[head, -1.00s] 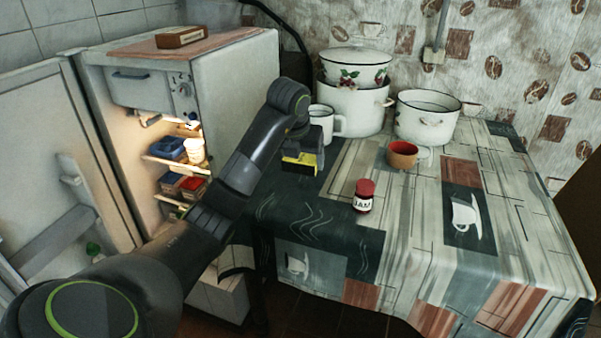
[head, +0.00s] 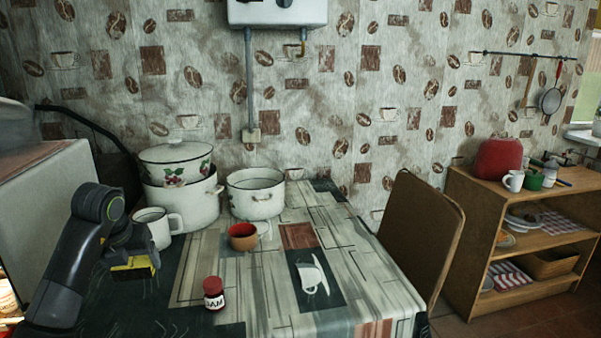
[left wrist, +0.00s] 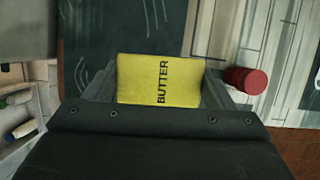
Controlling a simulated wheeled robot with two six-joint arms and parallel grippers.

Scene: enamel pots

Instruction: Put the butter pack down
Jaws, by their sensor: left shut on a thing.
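The yellow butter pack (left wrist: 150,80) is between the fingers of my left gripper (left wrist: 157,88) in the left wrist view, with the word BUTTER facing the camera. In the head view the butter pack (head: 134,268) shows under my left gripper (head: 132,258), over the dark left part of the table. My left gripper is shut on it. I cannot tell whether the pack touches the tablecloth (head: 200,262). My right gripper is not in view.
A jam jar (head: 214,293) stands right of the pack. A white mug (head: 155,228), a lidded pot (head: 182,195), an open pot (head: 256,195) and an orange-brown cup (head: 242,237) stand behind. A fridge (head: 45,210) is at left.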

